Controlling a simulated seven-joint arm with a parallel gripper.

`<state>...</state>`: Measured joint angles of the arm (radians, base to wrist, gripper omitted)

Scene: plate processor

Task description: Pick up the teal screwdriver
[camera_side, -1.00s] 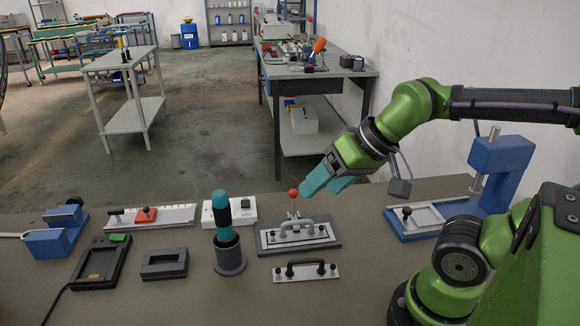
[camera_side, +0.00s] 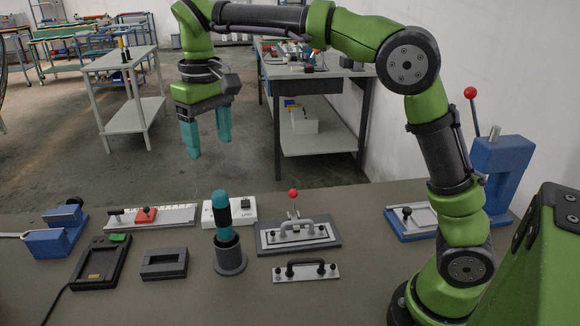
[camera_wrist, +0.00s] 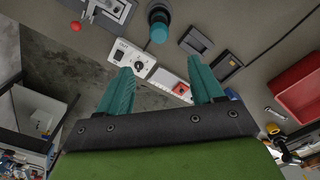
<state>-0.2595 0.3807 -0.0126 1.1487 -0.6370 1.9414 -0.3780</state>
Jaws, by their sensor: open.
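The teal screwdriver (camera_side: 220,208) stands upright, handle up, in a dark round holder (camera_side: 230,257) on the workbench; its lower part is hidden inside the holder. In the wrist view its teal top (camera_wrist: 159,33) shows near the upper middle, beyond my fingertips. My gripper (camera_side: 207,150) has teal fingers pointing down. It is open and empty, well above the bench and apart from the screwdriver. In the wrist view the two fingers (camera_wrist: 163,80) are spread with a gap between them.
A plate with a grey handle (camera_side: 300,236) and a black-handled plate (camera_side: 305,271) lie right of the holder. A black frame (camera_side: 164,275) lies left of it. A white box (camera_side: 240,213) stands behind. A blue press (camera_side: 497,175) stands at the right.

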